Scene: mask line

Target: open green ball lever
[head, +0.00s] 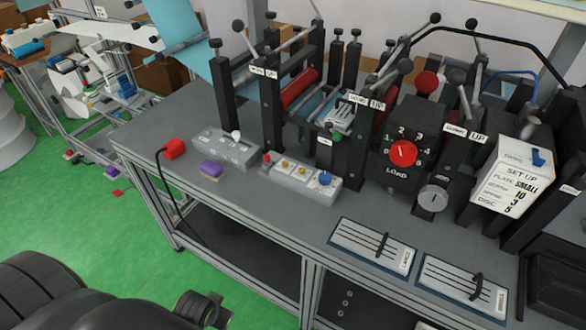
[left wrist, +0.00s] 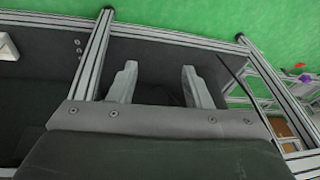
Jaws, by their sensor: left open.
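A small green ball (head: 337,137) sits low on the front of the middle black machine, in front of a slotted white plate (head: 342,115). Whether it is the tip of a lever is too small to tell. My left gripper (left wrist: 157,82) shows in the left wrist view with its two fingers apart and nothing between them. Behind the fingers are the dark lower part of the bench and its metal frame, with green floor beyond. The gripper is away from the green ball, which is not in the wrist view. My right gripper is not in view.
On the grey bench (head: 190,108) stand a grey button box (head: 300,182), a purple block (head: 211,168) and a red plug (head: 174,148) with a black cable. A black load box (head: 400,165) and two slider panels (head: 371,248) are to the right. Green floor lies at left.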

